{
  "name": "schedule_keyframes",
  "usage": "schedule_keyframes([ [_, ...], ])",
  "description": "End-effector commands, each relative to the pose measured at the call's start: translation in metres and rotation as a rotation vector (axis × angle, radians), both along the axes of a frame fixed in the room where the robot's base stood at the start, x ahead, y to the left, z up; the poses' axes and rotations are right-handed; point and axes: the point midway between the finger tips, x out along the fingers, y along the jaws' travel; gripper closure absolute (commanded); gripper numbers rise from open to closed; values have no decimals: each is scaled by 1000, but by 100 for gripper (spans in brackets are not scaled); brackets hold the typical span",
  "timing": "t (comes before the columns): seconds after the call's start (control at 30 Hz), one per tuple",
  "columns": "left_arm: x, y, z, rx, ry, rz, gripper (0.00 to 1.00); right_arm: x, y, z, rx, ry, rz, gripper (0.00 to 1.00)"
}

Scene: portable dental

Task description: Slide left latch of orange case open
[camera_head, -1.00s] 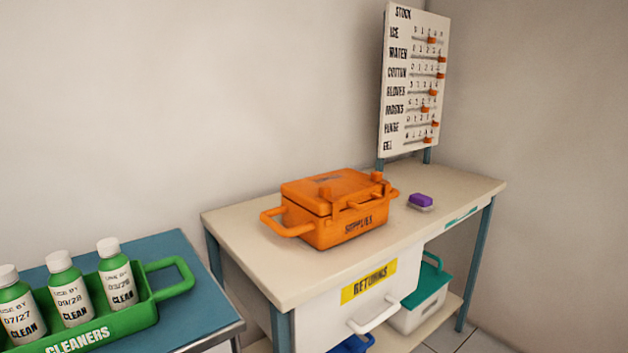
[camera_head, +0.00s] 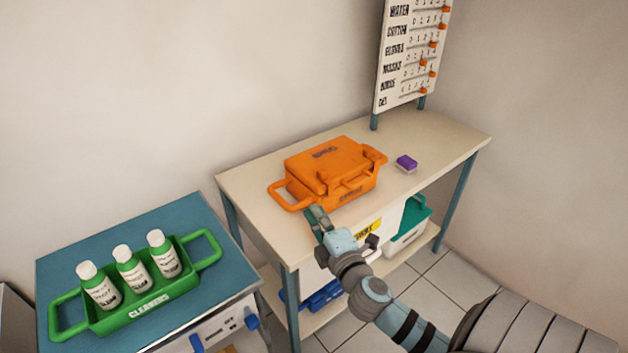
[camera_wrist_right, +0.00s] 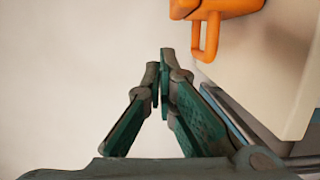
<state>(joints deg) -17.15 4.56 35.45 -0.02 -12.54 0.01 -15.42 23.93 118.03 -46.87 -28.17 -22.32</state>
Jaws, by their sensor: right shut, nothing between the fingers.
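The orange case (camera_head: 332,170) sits closed on the beige table, with a loop handle at each end and a front handle. Its latches are small orange parts on the front and are hard to make out. My right gripper (camera_head: 315,215) is shut and empty, in front of the case near its left end handle (camera_head: 287,197). In the right wrist view the closed fingertips (camera_wrist_right: 163,75) point past the case, whose orange handle (camera_wrist_right: 207,38) shows at the upper right, apart from the fingers. My left gripper is not in view.
A purple-topped block (camera_head: 406,163) lies right of the case on the beige table (camera_head: 445,140). The stock board (camera_head: 412,60) stands behind. A green carrier (camera_head: 150,303) with several bottles is on the blue cart at left. A teal-lidded bin (camera_head: 408,228) is below.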

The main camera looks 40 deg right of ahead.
Motion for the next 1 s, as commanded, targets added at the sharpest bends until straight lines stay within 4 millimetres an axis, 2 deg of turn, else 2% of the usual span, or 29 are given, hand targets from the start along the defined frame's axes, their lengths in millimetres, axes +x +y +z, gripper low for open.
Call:
schedule_keyframes([
  [0.17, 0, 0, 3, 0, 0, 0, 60, 23, -7, 2, 2, -1, -2, 100],
  [0.5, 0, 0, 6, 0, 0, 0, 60, 95, -26, 1, 4, -1, -2, 100],
  [0.7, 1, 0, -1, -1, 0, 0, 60, 92, -57, -1, -1, 1, 0, 100],
  [1.0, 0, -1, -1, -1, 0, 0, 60, 92, -66, 0, 3, 1, -1, 100],
])
